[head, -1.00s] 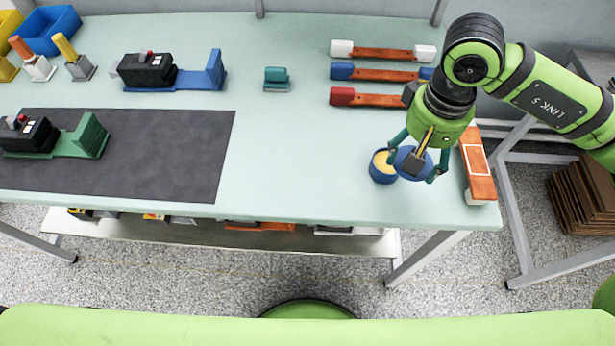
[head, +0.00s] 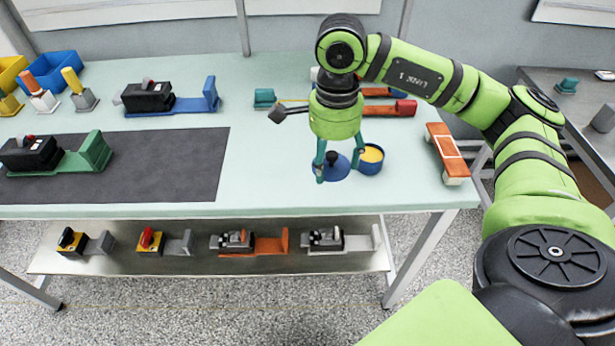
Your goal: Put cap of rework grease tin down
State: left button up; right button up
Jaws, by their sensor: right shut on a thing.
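The rework grease tin (head: 371,160) is a small round blue tin with yellow grease showing in its open top, standing on the pale green bench. Its cap (head: 325,174), a flat blue disc with a dark knob, is just left of the tin. My right gripper (head: 338,166) points down with its teal fingers around the knob, shut on the cap. The cap looks level and close to the bench top; I cannot tell whether it touches. My left gripper is not in view.
An orange-and-white bar (head: 447,153) lies right of the tin. More bars (head: 390,108) lie behind my gripper, beside a small teal block (head: 264,97). A dark mat (head: 120,165) with a green-based breaker fixture (head: 70,153) is at left. Bare bench lies between mat and cap.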

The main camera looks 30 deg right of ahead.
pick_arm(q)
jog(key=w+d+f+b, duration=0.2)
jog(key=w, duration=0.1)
pick_arm(e)
jog(key=d+m, duration=0.6)
jog(key=m, duration=0.4)
jog(key=m+p, duration=0.2)
jog(key=p, duration=0.1)
send_over(310, 172)
notch_tip(310, 172, down, 6)
jog(key=shift+s+d, duration=0.1)
notch_tip(310, 172, down, 4)
jog(key=shift+r+p, duration=0.1)
jog(key=shift+p, duration=0.55)
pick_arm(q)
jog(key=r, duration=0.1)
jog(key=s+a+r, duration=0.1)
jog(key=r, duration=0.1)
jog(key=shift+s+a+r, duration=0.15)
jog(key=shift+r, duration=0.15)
pick_arm(e)
jog(key=shift+f, duration=0.2)
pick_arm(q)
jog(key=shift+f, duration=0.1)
pick_arm(e)
jog(key=shift+f, duration=0.1)
jog(key=shift+f+b, duration=0.15)
jog(key=shift+b, duration=0.15)
jog(key=o, duration=0.9)
jog(key=shift+o, duration=0.2)
